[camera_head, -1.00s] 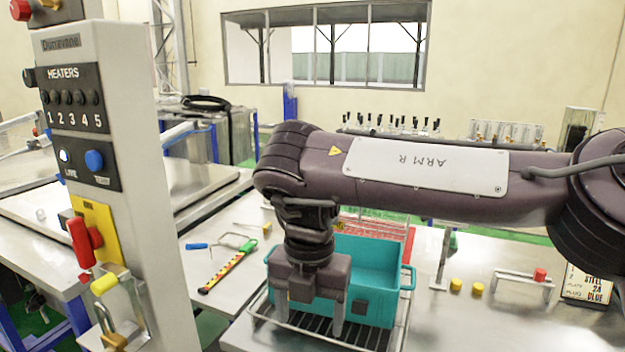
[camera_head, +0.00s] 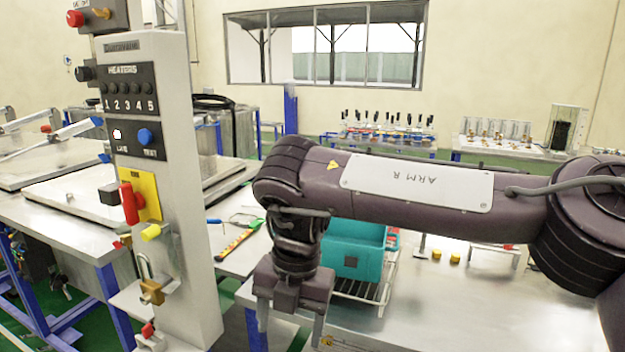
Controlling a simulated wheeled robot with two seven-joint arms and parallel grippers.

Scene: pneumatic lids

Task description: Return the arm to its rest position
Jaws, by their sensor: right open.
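My right arm (camera_head: 420,185), marked ARM R, reaches in from the right across the middle of the view. Its gripper (camera_head: 290,325) points down with its fingers apart and nothing seen between them. It is in front of and left of a teal bin (camera_head: 355,250), near the front edge of the right-hand table. The bin stands on a wire rack (camera_head: 368,292) and is partly hidden by the arm. My left gripper is not in view.
A grey control post (camera_head: 175,200) with a red handle (camera_head: 129,203) and a brass padlock (camera_head: 151,291) stands to the left. A metal table (camera_head: 440,310) has free room at the right front. Two yellow pieces (camera_head: 455,257) sit behind the arm.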

